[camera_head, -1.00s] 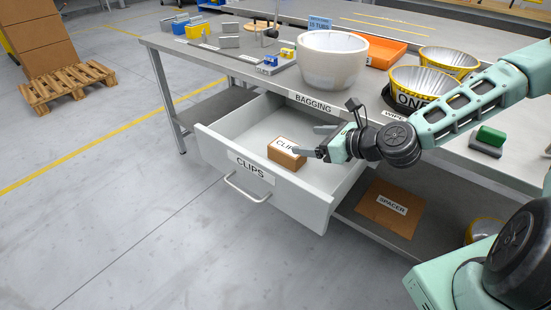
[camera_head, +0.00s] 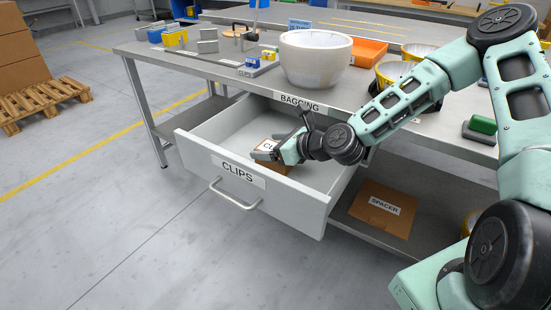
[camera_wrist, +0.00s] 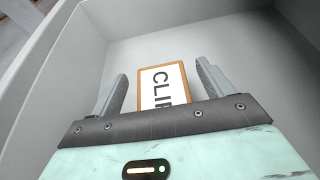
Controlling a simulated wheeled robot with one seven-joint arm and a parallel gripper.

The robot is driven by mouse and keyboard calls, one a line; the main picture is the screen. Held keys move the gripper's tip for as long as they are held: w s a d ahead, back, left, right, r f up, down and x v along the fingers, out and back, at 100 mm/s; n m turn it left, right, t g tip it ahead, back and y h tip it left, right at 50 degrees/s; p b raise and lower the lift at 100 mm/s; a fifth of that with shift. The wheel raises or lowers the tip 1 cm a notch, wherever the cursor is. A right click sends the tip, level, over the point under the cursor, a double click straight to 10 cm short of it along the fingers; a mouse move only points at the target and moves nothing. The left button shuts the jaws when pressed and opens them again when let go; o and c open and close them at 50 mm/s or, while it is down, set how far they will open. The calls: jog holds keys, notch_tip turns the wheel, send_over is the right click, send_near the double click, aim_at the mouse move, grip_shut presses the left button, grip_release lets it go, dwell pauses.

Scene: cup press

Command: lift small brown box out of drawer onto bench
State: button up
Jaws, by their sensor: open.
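The small brown box (camera_head: 268,147) with a white CLIPS label lies in the open drawer (camera_head: 232,199), partly hidden by my gripper in the head view. My gripper (camera_head: 270,150) is over the drawer, at the box. In the wrist view the box (camera_wrist: 163,86) shows between the two open fingers of my gripper (camera_wrist: 163,85), with a gap on each side; its near end is hidden by the gripper body. I cannot tell how far below the fingertips it is. The bench (camera_head: 180,60) is above and behind the drawer.
On the bench stand a large white tub (camera_head: 314,62), an orange tray (camera_head: 369,52), blue and yellow parts (camera_head: 175,38) and a green-topped block (camera_head: 482,128). A SPACER box (camera_head: 383,208) lies on the lower shelf. The drawer walls surround my gripper. Bench room left of the tub is partly clear.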

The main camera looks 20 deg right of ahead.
jog(key=shift+c, duration=0.3)
jog(key=c, duration=1)
jog(key=shift+c, duration=0.2)
